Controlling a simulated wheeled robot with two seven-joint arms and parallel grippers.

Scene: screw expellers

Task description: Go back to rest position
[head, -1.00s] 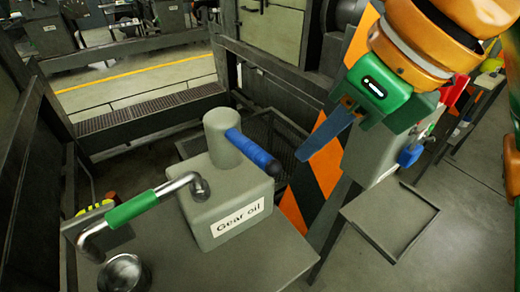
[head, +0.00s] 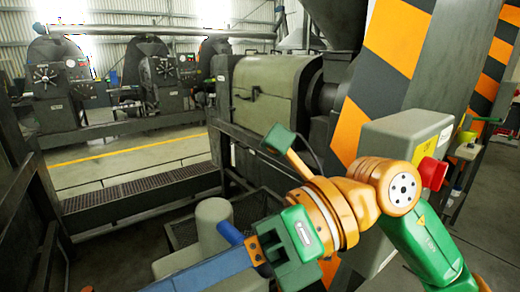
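My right arm comes in from the lower right with an orange wrist and green links. Its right gripper (head: 205,272) points to the lower left, with a long blue finger reaching toward the bottom edge. Only one finger shows clearly, so its opening cannot be judged. The grey gear oil can (head: 178,262) is at the bottom, left of centre, with its cylindrical neck (head: 213,218) and part of a blue grip (head: 231,233) visible. The gripper overlaps the can in the picture; I cannot tell whether they touch. My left gripper is out of view.
A screw expeller (head: 272,92) stands behind dark rails, with several more machines at the back left. A striped orange and black column (head: 395,45) rises at the right. A grey control box (head: 400,135) with a red button (head: 432,173) is beside my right arm.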

